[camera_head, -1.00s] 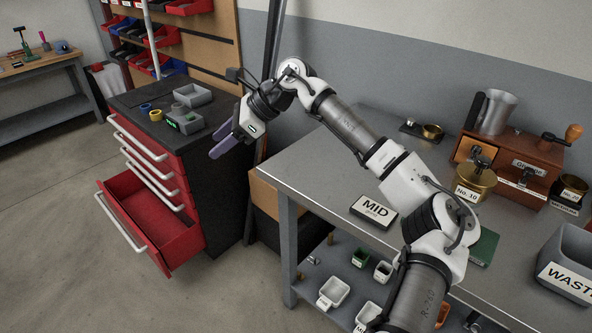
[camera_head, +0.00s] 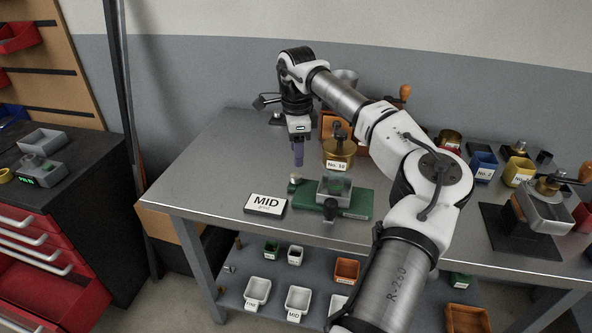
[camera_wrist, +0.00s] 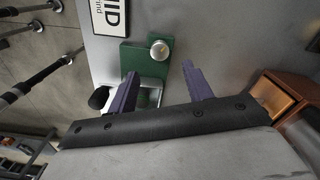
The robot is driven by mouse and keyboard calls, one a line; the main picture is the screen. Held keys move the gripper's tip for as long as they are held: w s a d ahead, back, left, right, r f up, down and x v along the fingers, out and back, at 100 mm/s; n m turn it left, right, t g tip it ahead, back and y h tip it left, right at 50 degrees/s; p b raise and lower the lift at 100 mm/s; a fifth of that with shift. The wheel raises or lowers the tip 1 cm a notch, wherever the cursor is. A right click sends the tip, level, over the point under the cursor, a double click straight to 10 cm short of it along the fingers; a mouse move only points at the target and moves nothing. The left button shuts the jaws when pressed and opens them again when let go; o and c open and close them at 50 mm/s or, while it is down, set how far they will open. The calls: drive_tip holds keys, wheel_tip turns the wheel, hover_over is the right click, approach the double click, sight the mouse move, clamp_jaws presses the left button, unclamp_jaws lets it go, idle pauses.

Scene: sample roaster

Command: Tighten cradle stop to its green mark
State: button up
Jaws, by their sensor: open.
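A green cradle fixture (camera_head: 358,203) lies on the metal bench, with a grey cradle block (camera_head: 335,187) on it. A black knob (camera_head: 330,208) is at its front, and a small pale-topped knob (camera_head: 295,181) is at its left end. The wrist view shows the green base (camera_wrist: 140,60), the pale round knob (camera_wrist: 160,50) and the black knob (camera_wrist: 97,98). I cannot tell which is the stop, and I cannot make out its mark. My gripper (camera_head: 298,153) points down above the bench behind the left knob, apart from it. Its purple fingers (camera_wrist: 160,73) are spread and empty.
A MID card (camera_head: 266,205) lies left of the fixture. A brass No. 10 pot (camera_head: 339,152) stands close right of my gripper. A grey roaster-like device (camera_head: 543,212) stands at the right. The bench left of my gripper is clear.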

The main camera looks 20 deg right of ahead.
sight(296, 176)
wheel_tip(296, 176, down, 7)
drive_tip(key=shift+a+f+p, duration=0.1)
drive_tip(key=shift+f+p, duration=0.1)
drive_tip(key=shift+p, duration=0.3)
drive_tip(key=c, duration=1)
drive_tip(key=shift+o, duration=0.2)
